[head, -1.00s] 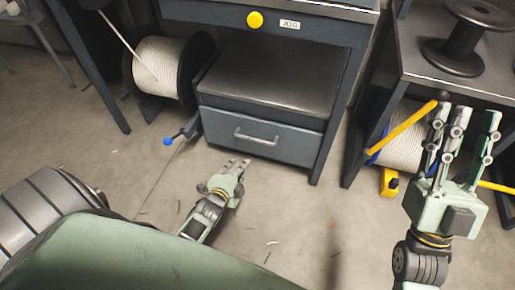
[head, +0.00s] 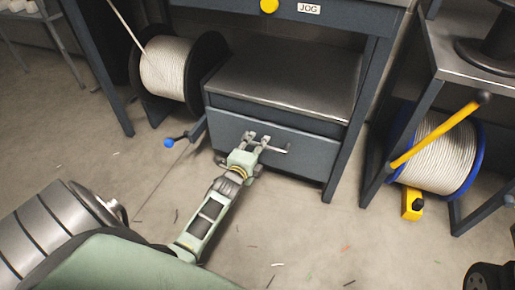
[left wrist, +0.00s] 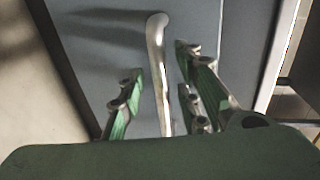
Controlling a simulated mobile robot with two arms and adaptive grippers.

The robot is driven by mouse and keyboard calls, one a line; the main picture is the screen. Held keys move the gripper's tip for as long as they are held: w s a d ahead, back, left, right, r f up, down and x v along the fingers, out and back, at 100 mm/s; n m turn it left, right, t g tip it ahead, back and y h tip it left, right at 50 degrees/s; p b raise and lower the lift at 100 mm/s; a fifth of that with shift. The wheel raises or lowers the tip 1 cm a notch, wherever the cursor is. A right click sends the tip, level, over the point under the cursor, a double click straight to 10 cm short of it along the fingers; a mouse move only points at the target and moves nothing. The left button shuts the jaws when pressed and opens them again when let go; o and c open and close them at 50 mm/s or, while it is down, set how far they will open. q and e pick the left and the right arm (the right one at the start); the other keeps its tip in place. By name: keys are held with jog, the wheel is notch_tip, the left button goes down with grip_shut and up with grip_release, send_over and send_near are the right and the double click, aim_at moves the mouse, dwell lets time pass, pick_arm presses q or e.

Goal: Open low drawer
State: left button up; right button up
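The low drawer (head: 308,150) is a dark grey front under the workbench, and it looks shut. Its light metal bar handle (head: 280,150) is partly hidden by my left gripper. My left gripper (head: 260,138) is at the drawer front, at the left part of the handle. In the left wrist view the handle (left wrist: 157,60) runs between the green fingers of the gripper (left wrist: 160,68). The fingers are spread, with visible gaps on both sides of the bar. My right gripper is out of view; only a dark part of my right arm shows at the bottom right corner.
An open shelf (head: 285,80) lies above the drawer. A cable reel (head: 170,70) and a blue-knobbed lever (head: 169,143) stand to the left. A blue reel (head: 440,150) with a yellow bar stands right. The floor in front is mostly clear.

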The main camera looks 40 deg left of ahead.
pick_arm(q)
jog(key=shift+w, duration=0.3)
grip_shut()
jog(key=shift+f, duration=0.1)
dwell(0.4)
